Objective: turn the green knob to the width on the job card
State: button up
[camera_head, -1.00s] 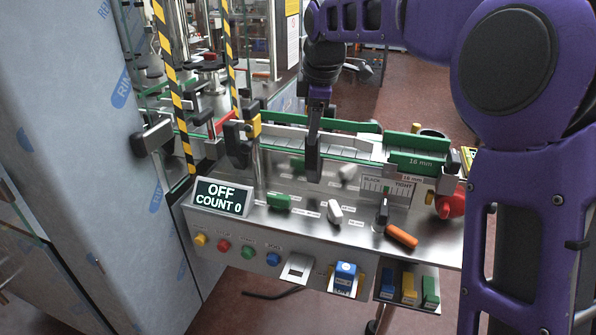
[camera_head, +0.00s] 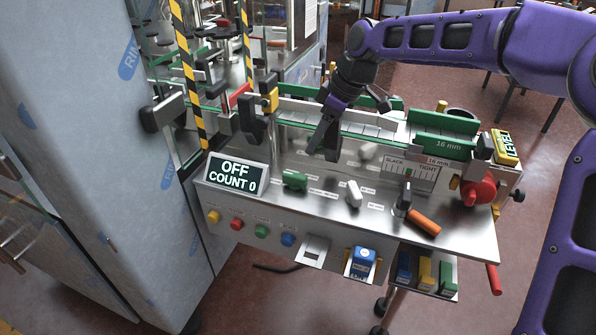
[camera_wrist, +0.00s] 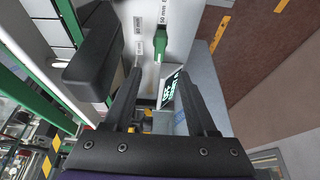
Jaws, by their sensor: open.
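The green knob (camera_head: 294,180) stands on the steel panel right of the OFF / COUNT 0 display, with small width labels beside it. In the wrist view the green knob (camera_wrist: 160,44) shows ahead of the fingertips, with labels reading 50 mm and 60 mm near it. My gripper (camera_head: 320,147) is above and behind the knob, apart from it, pointing down and tilted. Its two dark fingers (camera_wrist: 160,85) are open with nothing between them. I cannot pick out the job card for certain; a white sheet (camera_head: 310,15) at the top is unreadable.
A white knob (camera_head: 353,193), a dark knob (camera_head: 404,197) and an orange handle (camera_head: 424,222) stand to the right. Green guide rails (camera_head: 440,146) marked 16 mm run behind. The display (camera_head: 236,174) is close on the left. A black block (camera_wrist: 95,63) is beside the left finger.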

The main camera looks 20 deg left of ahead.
aim_at(295, 175)
jog(key=b+x, duration=0.1)
jog(key=x, duration=1.1)
jog(key=shift+f, duration=0.1)
grip_shut()
